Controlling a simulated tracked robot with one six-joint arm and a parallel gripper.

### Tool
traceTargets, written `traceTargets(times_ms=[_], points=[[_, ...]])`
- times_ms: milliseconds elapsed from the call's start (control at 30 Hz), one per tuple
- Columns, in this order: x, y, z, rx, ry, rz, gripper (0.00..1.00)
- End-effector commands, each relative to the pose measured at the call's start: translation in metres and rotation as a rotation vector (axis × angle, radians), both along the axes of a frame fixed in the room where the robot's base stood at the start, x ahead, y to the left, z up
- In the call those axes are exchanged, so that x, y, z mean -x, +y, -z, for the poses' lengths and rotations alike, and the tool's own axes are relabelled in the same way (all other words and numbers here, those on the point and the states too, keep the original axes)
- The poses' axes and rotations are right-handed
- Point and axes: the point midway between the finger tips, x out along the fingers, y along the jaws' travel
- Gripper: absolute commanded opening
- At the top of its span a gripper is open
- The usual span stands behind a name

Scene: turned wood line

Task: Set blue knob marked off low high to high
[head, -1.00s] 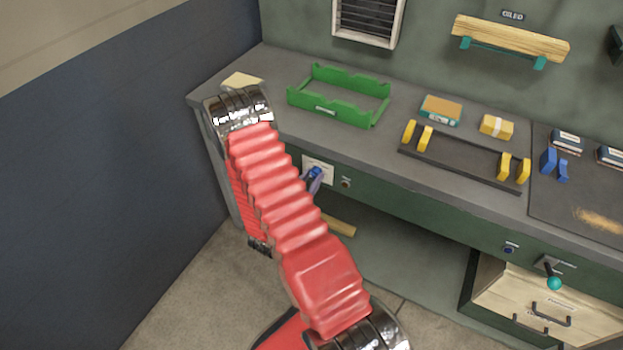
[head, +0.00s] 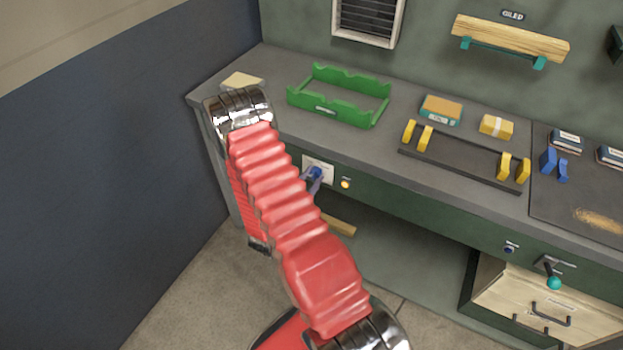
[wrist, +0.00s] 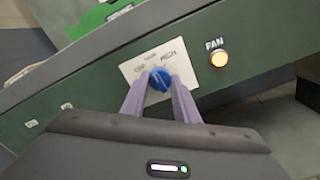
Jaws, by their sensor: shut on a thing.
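The blue knob (wrist: 160,79) sits on a white plate marked OFF, LOW and HIGH (wrist: 134,70) on the green front of the bench. In the head view the blue knob (head: 315,172) shows just past my red arm. My gripper (wrist: 159,84) is shut on the knob, with one pale purple finger on each side of it. A small light mark shows on the knob face, but I cannot tell exactly which word it points to. In the head view my arm hides part of the plate.
A round lamp marked FAN (wrist: 218,59) glows amber right of the plate; it also shows in the head view (head: 346,184). The bench top above holds a green tray (head: 292,96) and a black rack with yellow supports (head: 460,168). A dark wall (head: 120,180) stands left.

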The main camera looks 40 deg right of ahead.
Motion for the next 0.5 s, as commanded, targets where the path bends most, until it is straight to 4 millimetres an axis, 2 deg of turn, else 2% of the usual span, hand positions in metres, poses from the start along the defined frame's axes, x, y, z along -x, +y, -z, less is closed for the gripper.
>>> traceTargets(times_ms=[500], points=[[0.0005, 0.0004, 0.0015, -0.167, -0.46, -0.002, 0.05]])
